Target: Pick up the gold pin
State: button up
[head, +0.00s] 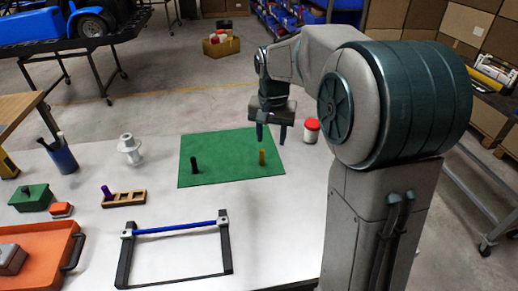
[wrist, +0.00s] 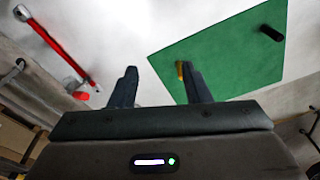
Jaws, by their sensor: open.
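The gold pin (head: 262,157) stands upright on the right part of the green mat (head: 225,174). My gripper (head: 270,136) is open and empty above the table, near the mat's far right edge, apart from the pin. In the wrist view, the gold pin (wrist: 181,72) shows beside one finger of my gripper (wrist: 159,72), which partly covers it; it is not centred between the fingers. A black pin (head: 195,165) stands on the left part of the mat and also shows in the wrist view (wrist: 271,33).
A red-lidded white jar (head: 311,132) stands right of the mat. A wooden block with a purple pin (head: 107,192), a white spool-shaped part (head: 129,150) and a frame with a blue bar (head: 175,229) stand left and in front. The mat between the pins is clear.

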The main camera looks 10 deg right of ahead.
aim_at(262, 151)
jog(key=w+f+m+g+p, duration=0.1)
jog(key=w+f+m, duration=0.15)
jog(key=w, duration=0.45)
jog(key=w+f+m+p, duration=0.1)
jog(key=w+f, duration=0.3)
jog(key=w, duration=0.3)
jog(key=f, duration=0.8)
jog(key=shift+w+d+f+p, duration=0.2)
jog(key=shift+f+p, duration=0.1)
jog(key=shift+p, duration=0.1)
jog(key=shift+w+f+p, duration=0.15)
jog(key=shift+f+p, duration=0.8)
jog(key=shift+f, duration=1.8)
grip_shut()
